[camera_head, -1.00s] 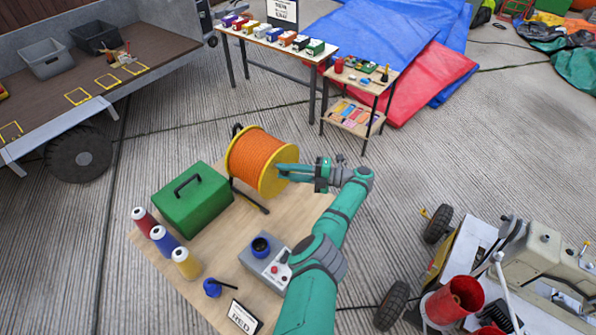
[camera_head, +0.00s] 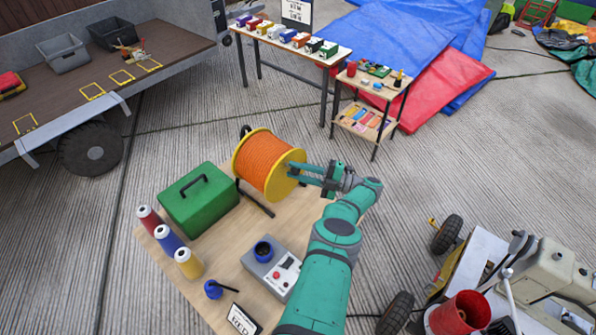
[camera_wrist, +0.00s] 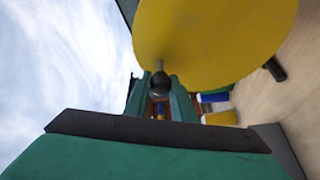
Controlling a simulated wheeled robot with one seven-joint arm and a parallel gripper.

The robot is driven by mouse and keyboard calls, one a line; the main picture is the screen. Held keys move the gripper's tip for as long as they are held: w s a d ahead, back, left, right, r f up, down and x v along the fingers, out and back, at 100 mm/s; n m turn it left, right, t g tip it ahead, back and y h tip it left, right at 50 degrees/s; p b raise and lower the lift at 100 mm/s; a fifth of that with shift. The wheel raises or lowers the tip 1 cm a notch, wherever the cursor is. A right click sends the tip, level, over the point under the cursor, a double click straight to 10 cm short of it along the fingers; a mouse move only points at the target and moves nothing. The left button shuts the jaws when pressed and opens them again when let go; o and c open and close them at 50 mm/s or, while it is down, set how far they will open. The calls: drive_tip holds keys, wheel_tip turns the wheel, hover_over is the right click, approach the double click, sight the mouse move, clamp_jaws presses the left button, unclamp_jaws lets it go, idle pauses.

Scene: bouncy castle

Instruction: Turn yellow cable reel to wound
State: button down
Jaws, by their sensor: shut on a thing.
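The yellow cable reel (camera_head: 296,174) stands on a dark stand at the back of the wooden table, wound with orange cable (camera_head: 262,160). Its yellow side disc (camera_wrist: 215,40) fills the top of the wrist view. A crank handle with a dark round knob (camera_wrist: 160,82) sticks out from the disc. My gripper (camera_head: 298,174) reaches the reel's right side. In the wrist view my gripper (camera_wrist: 162,100) has its two teal fingers on either side of the knob, shut on the handle. The handle's far part is hidden by the fingers.
On the table (camera_head: 222,256) stand a green case (camera_head: 199,199), several coloured thread spools (camera_head: 170,240) and a grey control box (camera_head: 272,268). A small table (camera_head: 372,95) stands behind the reel. A machine cart (camera_head: 530,270) is at the right.

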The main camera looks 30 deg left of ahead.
drive_tip(key=shift+a, duration=0.1)
idle(0.5)
drive_tip(key=c, duration=1.5)
unclamp_jaws()
drive_tip(key=shift+w, duration=0.1)
drive_tip(key=shift+f, duration=0.1)
drive_tip(key=shift+s+n, duration=0.3)
drive_tip(key=shift+n, duration=0.1)
